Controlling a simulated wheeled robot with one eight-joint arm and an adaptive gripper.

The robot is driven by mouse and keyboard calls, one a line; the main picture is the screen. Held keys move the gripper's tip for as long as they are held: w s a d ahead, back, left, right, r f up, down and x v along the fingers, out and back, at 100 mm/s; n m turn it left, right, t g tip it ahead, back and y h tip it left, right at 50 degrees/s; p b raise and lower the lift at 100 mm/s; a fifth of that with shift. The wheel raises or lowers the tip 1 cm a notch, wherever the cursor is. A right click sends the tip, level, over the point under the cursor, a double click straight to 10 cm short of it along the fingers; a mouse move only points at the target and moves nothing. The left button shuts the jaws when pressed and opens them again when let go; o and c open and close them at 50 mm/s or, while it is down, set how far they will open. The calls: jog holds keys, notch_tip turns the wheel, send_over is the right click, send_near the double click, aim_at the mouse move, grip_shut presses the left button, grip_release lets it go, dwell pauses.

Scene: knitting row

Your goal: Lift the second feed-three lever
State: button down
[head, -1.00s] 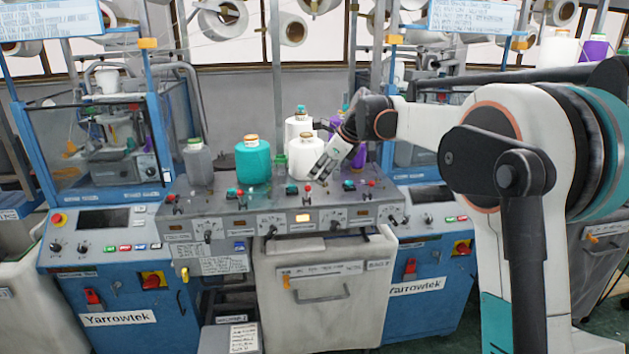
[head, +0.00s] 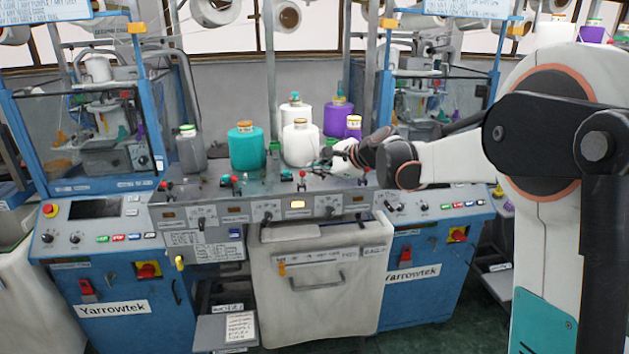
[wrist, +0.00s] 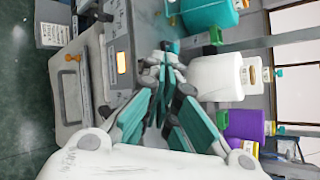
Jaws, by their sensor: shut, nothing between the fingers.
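A row of small red-knobbed levers stands along the top of the grey control panel (head: 285,214) in the head view. I cannot read which one is the second feed-three lever. One red-knobbed lever (head: 302,175) stands just left of my gripper (head: 322,168), behind the lit amber window (head: 298,204). My gripper is shut and empty, reaching in from the right, low over the panel top. In the wrist view my gripper (wrist: 161,85) points at small grey parts on the panel, near the amber window (wrist: 122,63). Whether the fingertips touch a lever cannot be told.
Black lever handles (head: 268,212) line the panel front. Blue Yarrowtek machine cabinets (head: 128,318) flank the white front bin (head: 318,300).

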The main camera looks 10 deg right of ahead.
jog(key=s+d+f+n+t+b, duration=0.25)
jog(key=s+d+n+t, duration=0.3)
jog(key=s, duration=0.45)
jog(key=b, duration=0.2)
send_near(302, 180)
jog(key=w+a+r, duration=0.1)
jog(key=w+r, duration=0.1)
jog(key=w, duration=0.2)
jog(key=shift+w+a+f+m+t+h, duration=0.2)
jog(key=shift+w+f+m+t+h, duration=0.1)
jog(key=shift+w+t, duration=0.15)
jog(key=shift+r, duration=0.1)
